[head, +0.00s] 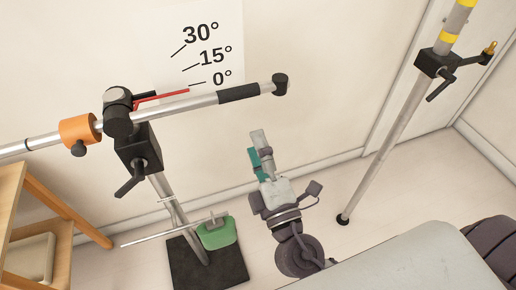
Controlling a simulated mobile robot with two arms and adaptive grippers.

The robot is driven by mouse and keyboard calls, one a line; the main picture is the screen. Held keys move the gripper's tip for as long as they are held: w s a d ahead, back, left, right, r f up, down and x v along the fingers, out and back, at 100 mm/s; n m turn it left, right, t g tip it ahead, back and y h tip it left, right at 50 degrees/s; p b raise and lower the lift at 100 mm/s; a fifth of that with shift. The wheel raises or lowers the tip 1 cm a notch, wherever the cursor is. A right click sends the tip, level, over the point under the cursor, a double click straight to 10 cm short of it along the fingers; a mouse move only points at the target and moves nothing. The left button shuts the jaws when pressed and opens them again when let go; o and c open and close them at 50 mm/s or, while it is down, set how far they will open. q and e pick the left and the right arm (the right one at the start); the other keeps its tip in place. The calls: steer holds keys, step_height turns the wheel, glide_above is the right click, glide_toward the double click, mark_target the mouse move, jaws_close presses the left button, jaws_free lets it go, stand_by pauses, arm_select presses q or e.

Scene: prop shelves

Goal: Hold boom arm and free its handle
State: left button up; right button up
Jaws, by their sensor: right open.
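The boom arm (200,101) is a silver tube with a black grip (238,93) and a black end cap. It runs across the picture, rising slightly to the right, through a black pivot (118,112) on top of a stand. A red pointer (162,96) at the pivot ends near the 0° mark. A black lever handle (131,180) hangs below the black block (138,150) under the pivot, angled down and left. My right gripper (257,146) is open and empty, lower in the picture than the black grip and apart from it. My left gripper is out of view.
An orange collar (76,129) sits on the boom's left part. A yellow-banded pole (385,148) with a black clamp (436,64) stands right. A wooden shelf (57,200) is at left.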

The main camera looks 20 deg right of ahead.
mark_target(240, 98)
steer(key=p+x, duration=0.2)
steer(key=x, duration=0.1)
steer(key=p+x, duration=0.2)
steer(key=x, duration=0.2)
steer(key=r+p+x, duration=0.1)
steer(key=p+x, duration=0.1)
steer(key=x, duration=0.2)
steer(key=shift+s+r, duration=0.1)
steer(key=shift+r, duration=0.05)
steer(key=shift+p+x, duration=0.45)
steer(key=shift+x, duration=0.7)
jaws_close()
